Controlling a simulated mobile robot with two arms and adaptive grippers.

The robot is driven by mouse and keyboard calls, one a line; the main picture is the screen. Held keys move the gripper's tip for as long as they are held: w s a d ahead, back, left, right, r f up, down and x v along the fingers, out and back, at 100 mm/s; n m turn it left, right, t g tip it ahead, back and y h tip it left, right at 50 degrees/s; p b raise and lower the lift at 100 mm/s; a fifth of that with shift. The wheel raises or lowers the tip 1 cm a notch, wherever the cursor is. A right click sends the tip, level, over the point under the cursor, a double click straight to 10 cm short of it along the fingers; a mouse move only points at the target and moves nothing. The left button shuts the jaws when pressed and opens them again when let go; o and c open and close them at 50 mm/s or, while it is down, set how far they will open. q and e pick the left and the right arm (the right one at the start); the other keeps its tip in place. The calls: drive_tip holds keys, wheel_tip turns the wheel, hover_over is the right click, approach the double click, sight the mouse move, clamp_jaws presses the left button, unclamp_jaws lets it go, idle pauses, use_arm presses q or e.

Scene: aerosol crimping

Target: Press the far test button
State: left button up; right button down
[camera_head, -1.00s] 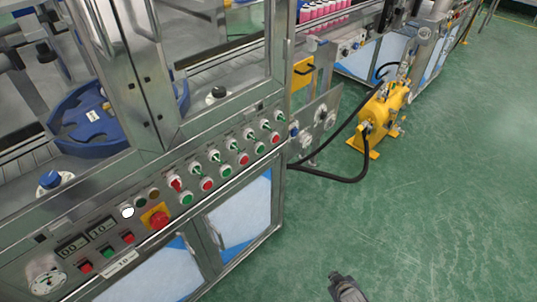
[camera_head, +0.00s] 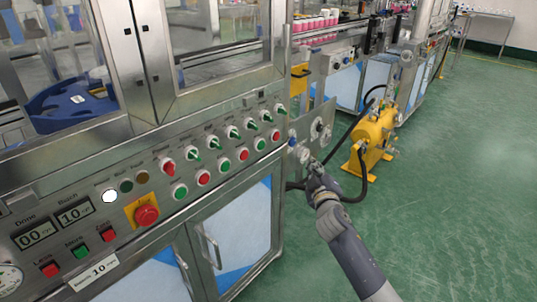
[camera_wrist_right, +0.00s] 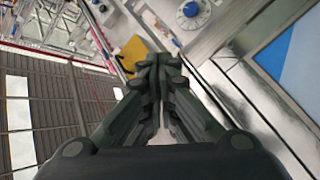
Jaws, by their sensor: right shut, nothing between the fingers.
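The steel machine front (camera_head: 110,220) carries a row of selector switches and round buttons. A red button (camera_head: 276,136) is at the row's far right end, and a green button (camera_head: 258,142) is beside it. I cannot read which one is the test button. A steel side plate (camera_head: 322,115) with round dials sticks out beyond the panel corner. My right gripper (camera_head: 314,170) is shut and empty, just below and in front of this plate, right of the buttons. The right wrist view shows its closed fingers (camera_wrist_right: 160,62) near a yellow bracket (camera_wrist_right: 135,52). My left gripper is out of view.
A yellow pump unit (camera_head: 375,145) with a black hose (camera_head: 356,185) stands on the green floor behind my right arm. A red emergency button (camera_head: 147,215) and two displays sit at the panel's left. The floor at right is clear.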

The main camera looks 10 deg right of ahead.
sight(276, 136)
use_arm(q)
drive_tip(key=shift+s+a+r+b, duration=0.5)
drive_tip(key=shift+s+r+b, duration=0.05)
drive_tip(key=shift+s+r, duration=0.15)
use_arm(e)
drive_tip(key=shift+t, duration=0.6)
drive_tip(key=r, duration=0.2)
drive_tip(key=a+r, duration=0.1)
drive_tip(key=r, duration=0.1)
drive_tip(key=shift+a+r, duration=0.1)
drive_tip(key=shift+r, duration=0.05)
drive_tip(key=shift+w, duration=0.1)
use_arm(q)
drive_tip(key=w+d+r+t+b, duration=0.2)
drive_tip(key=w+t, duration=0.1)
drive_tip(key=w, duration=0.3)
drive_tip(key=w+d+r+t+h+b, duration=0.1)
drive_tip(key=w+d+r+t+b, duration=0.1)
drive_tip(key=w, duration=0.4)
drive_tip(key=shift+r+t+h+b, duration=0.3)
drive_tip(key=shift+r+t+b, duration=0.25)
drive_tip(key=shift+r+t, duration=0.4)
use_arm(e)
drive_tip(key=w+a, duration=0.5)
drive_tip(key=w, duration=0.1)
drive_tip(key=shift+w+a, duration=0.25)
drive_tip(key=shift+w, duration=0.15)
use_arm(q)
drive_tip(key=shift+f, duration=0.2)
